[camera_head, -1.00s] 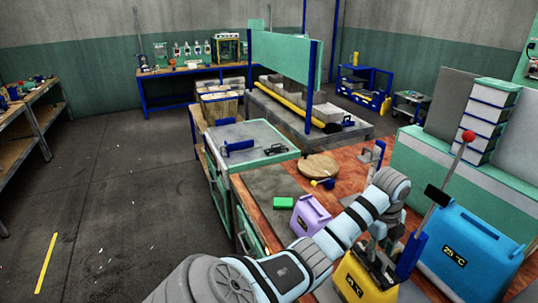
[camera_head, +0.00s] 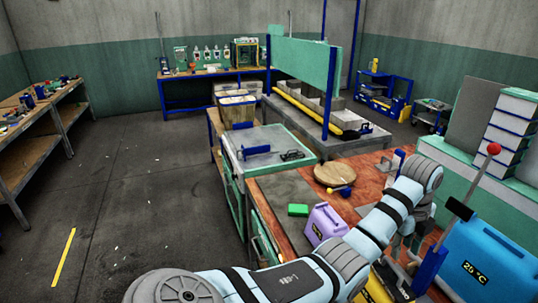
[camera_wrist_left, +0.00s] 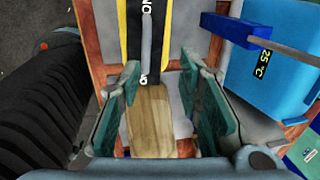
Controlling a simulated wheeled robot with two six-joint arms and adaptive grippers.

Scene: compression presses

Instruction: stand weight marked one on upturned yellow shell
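My left gripper (camera_wrist_left: 162,108) shows in the left wrist view with its two teal fingers apart. A pale wooden block (camera_wrist_left: 148,122) is between them, with a gap on its right side; I cannot tell if the left finger touches it. Beyond it is a yellow and black piece (camera_wrist_left: 131,25) with white lettering. In the head view my left arm reaches over the bench and hides most of that gripper. A yellow case (camera_head: 378,291) is partly hidden behind the arm. I cannot make out a weight marked one or a separate upturned yellow shell. My right gripper is not in view.
On the wooden bench are a purple case (camera_head: 324,223), a green block (camera_head: 298,210) and a round wooden board (camera_head: 334,175). A blue case (camera_head: 492,255) and a red-knobbed lever (camera_head: 494,149) stand at the right. The grey mat (camera_head: 278,187) has bare room.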

